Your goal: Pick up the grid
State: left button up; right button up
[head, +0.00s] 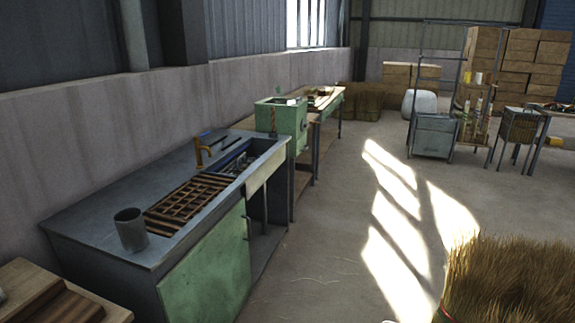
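The grid (190,199), a brown wooden lattice with several square openings, lies flat on the grey top of a workbench (100,212) left of the middle. The bench has a green door on its front.
The cup (131,230) stands close by the grid's near end. A straw bundle (510,283) fills the lower right. A wooden table (40,288) is at lower left.

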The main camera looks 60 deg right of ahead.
aim_at(238, 159)
jog(key=z, duration=1.55)
jog(key=i+l, duration=0.2)
jog(key=i, duration=0.3)
jog(key=i+l, duration=0.2)
jog(key=i, duration=0.3)
